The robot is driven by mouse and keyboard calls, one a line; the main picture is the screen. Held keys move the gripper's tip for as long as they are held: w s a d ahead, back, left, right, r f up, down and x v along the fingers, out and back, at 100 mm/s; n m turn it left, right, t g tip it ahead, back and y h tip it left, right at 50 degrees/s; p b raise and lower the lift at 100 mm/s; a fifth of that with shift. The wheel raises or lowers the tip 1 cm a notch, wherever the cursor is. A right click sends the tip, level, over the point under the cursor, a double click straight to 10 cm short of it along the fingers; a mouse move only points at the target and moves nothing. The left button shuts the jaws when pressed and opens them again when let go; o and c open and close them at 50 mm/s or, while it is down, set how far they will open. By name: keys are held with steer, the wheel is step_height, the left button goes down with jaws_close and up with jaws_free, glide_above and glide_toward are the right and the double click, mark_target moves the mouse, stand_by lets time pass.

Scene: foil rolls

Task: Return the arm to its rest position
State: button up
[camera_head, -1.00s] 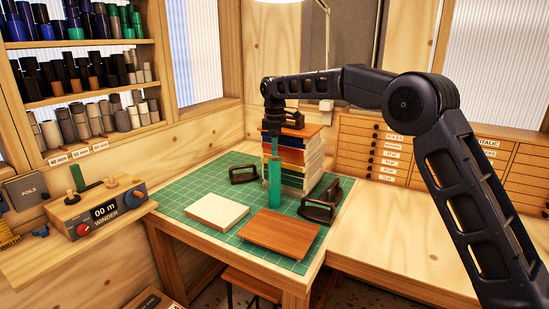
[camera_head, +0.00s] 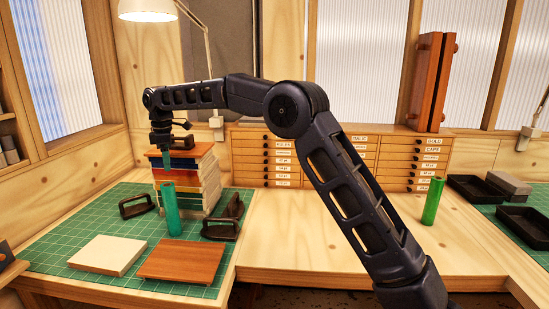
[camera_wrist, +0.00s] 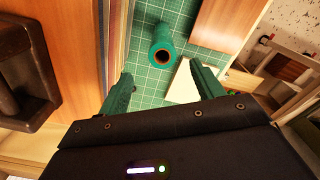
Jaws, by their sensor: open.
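My gripper (camera_head: 164,158) hangs pointing down over the left work table, just in front of the stack of books. In the wrist view its two green fingers (camera_wrist: 161,70) are apart with nothing between them. A teal-green foil roll (camera_head: 171,210) stands upright on the green cutting mat below the fingers. In the wrist view the roll (camera_wrist: 162,45) shows its hollow end beyond the fingertips, apart from them. My arm reaches across the view from the lower right, bent at the elbow.
The book stack (camera_head: 187,185) stands close behind the gripper, with dark-handled tools beside it. A pale block (camera_head: 108,255) and a brown board (camera_head: 181,260) lie in front. Another green roll (camera_head: 433,201) stands on the right counter, near black trays (camera_head: 478,188).

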steer(key=w+d+r+m+t, duration=0.1)
steer(key=w+d+r+m, duration=0.2)
steer(key=d, duration=0.8)
steer(key=w+d+r+m+y, duration=0.1)
steer(key=d+r+m, duration=0.25)
steer(key=d, duration=0.75)
steer(key=w+d+r+m+t, duration=0.15)
steer(key=d+r, duration=0.25)
steer(key=d, duration=0.7)
steer(key=s+d+f+m+t, duration=0.1)
steer(key=s+d+m, duration=0.4)
steer(key=d, duration=0.9)
steer(key=s+d+f+m, duration=0.1)
steer(key=s+d+m, duration=0.35)
steer(key=d, duration=1.05)
steer(key=s+d+f+m, duration=0.3)
steer(key=s+d+f, duration=0.2)
steer(key=s+d, duration=0.1)
steer(key=s+d+f+m+t+h, duration=0.1)
steer(key=s+d+f+m, duration=0.2)
steer(key=s, duration=0.6)
step_height(320, 180, down, 3)
steer(key=d, duration=0.3)
steer(key=shift+r, duration=0.15)
